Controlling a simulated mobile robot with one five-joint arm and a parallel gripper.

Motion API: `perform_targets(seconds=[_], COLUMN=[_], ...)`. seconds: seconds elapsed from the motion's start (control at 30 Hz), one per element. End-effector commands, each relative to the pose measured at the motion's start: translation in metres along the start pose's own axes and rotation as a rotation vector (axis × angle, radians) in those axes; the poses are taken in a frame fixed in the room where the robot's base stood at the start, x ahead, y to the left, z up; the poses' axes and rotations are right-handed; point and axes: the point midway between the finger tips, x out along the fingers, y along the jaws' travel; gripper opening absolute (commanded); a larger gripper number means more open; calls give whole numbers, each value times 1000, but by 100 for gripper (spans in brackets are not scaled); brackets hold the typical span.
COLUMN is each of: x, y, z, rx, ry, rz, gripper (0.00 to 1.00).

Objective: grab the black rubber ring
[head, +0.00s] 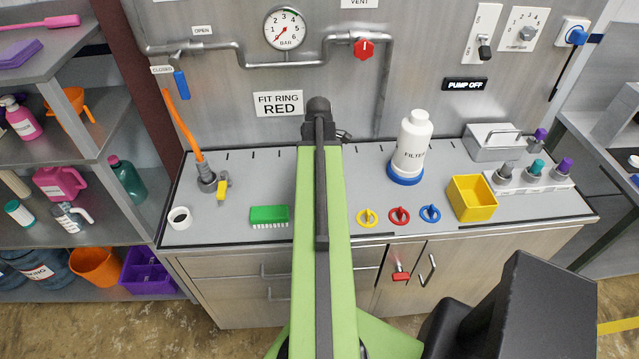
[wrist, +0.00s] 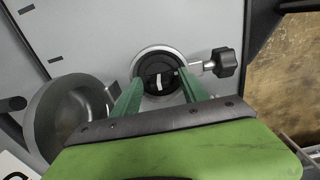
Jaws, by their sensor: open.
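My gripper (wrist: 161,80) shows in the wrist view, its two green fingers apart. Between and beyond the fingertips is a round dark opening inside a silver rim (wrist: 140,62). A black ring-like band (wrist: 149,86) shows inside that rim, with a small white mark at the middle; I cannot tell surely that it is the black rubber ring. The fingers appear to hold nothing, and their distance from the fitting is unclear. In the head view my arm covers the middle of the counter and my gripper is not clearly visible.
A black knob (wrist: 225,62) sticks out right of the fitting; a metal bowl (wrist: 65,112) is at left. On the counter lie yellow (head: 367,217), red (head: 399,216) and blue (head: 430,213) rings, a green brush (head: 269,214), a filter bottle (head: 412,145) and a yellow bin (head: 472,198).

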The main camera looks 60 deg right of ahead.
Motion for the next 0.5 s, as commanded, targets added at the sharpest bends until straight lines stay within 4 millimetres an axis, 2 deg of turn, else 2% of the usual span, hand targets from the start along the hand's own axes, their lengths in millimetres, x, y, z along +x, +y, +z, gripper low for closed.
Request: perform_targets(seconds=[0.07, 0.43, 0.5], x=[-1, -1, -1], y=[0, 0, 0], z=[0, 0, 0], rx=[0, -1, -1], ry=[0, 0, 0], rz=[0, 0, 0], gripper=[48, 0, 0])
